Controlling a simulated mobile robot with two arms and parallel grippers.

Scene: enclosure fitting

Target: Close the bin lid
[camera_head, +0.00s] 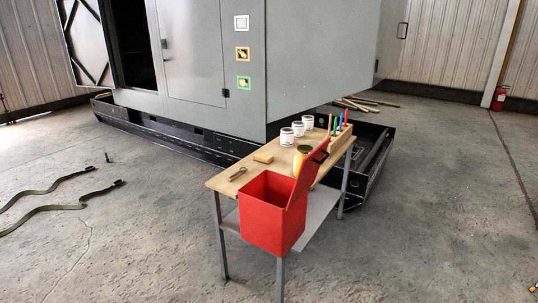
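A dark handle (321,156) shows near the lid's top edge. The inside of the bin is partly visible and looks empty, though its floor is hard to make out. Neither of my grippers is in view.
The table (222,180) also carries a wooden block, a small tool, several jars and a rack of coloured sticks. A large grey enclosure (215,60) stands behind it. Straps (60,195) lie on the floor at left. The floor in front is clear.

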